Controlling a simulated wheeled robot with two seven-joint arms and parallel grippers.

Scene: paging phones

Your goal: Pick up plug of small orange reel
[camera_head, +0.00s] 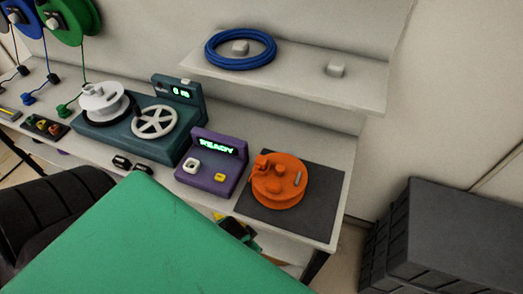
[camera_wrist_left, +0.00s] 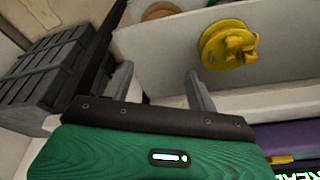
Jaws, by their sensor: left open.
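An orange reel (camera_head: 280,184) lies flat on a dark grey mat (camera_head: 318,205) at the right end of the bench in the head view. A raised orange piece sits on its upper left part, and a small grey piece on its right. I cannot tell which is the plug. My left gripper (camera_wrist_left: 160,72) is open with nothing between its fingers in the left wrist view. In the head view the green body of my arm hides most of it. An orange-brown round edge (camera_wrist_left: 160,10) shows at the top of the wrist view. My right gripper is not in view.
A purple box (camera_head: 212,163) reading READY stands left of the mat, beside a teal winder (camera_head: 137,125). A shelf (camera_head: 300,80) with a blue coil (camera_head: 240,49) overhangs behind. A dark crate (camera_head: 450,235) stands right. A yellow reel (camera_wrist_left: 226,45) shows in the wrist view.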

